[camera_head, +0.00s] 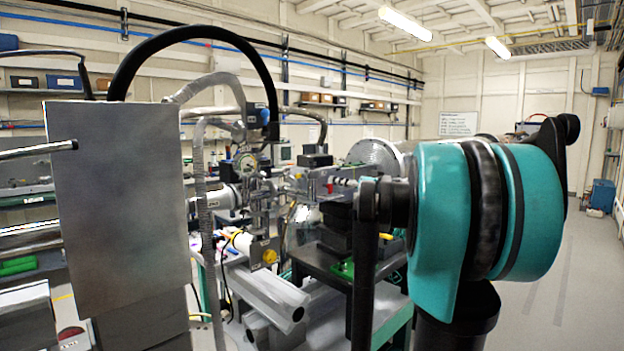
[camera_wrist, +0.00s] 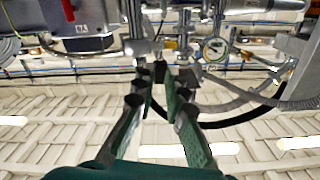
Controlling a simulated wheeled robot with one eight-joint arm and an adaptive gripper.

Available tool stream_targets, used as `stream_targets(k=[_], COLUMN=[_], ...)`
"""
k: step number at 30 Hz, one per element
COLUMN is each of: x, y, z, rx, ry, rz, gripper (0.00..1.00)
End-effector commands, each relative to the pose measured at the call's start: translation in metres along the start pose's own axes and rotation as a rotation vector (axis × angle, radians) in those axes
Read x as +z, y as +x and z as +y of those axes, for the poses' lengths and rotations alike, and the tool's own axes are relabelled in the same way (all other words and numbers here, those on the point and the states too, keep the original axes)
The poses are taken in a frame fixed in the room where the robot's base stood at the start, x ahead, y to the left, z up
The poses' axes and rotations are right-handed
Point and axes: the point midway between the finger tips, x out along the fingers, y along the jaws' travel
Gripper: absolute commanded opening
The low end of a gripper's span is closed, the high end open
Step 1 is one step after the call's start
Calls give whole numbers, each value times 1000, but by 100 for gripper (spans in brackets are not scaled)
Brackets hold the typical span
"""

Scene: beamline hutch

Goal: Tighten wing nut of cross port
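The vacuum assembly with the cross port (camera_head: 258,192) stands on the bench left of centre in the head view, with a round gauge near its top. In the wrist view, which looks upside down, metal tubes and flanges of the assembly (camera_wrist: 142,45) are beyond my fingertips, beside the round gauge (camera_wrist: 214,48). I cannot pick out the wing nut for certain in either view. My gripper (camera_wrist: 165,78) has its two green-padded fingers apart, with no object clearly held between them. Its tips point toward the metal fittings; contact cannot be told. The gripper is not distinguishable in the head view.
A grey metal panel (camera_head: 120,210) fills the left of the head view. Bent hoses and a black cable arch near the assembly. Silver profiles (camera_head: 262,292) lie below it. A large metal cylinder (camera_head: 375,153) stands behind. Open floor (camera_head: 560,270) shows at right.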

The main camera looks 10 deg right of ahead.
Motion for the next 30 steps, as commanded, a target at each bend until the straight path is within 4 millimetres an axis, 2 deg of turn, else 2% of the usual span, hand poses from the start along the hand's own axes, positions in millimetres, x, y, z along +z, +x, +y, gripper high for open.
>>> stream_targets(k=[1,9,15,21,30], x=[0,1,1,1,1], y=[12,65,97,114,117], z=[-1,-1,-1,0,0], rx=[-4,-4,-2,0,0], ry=[0,0,1,1,1], rz=[-1,-2,-1,-1,-1], gripper=[12,12,12,12,12])
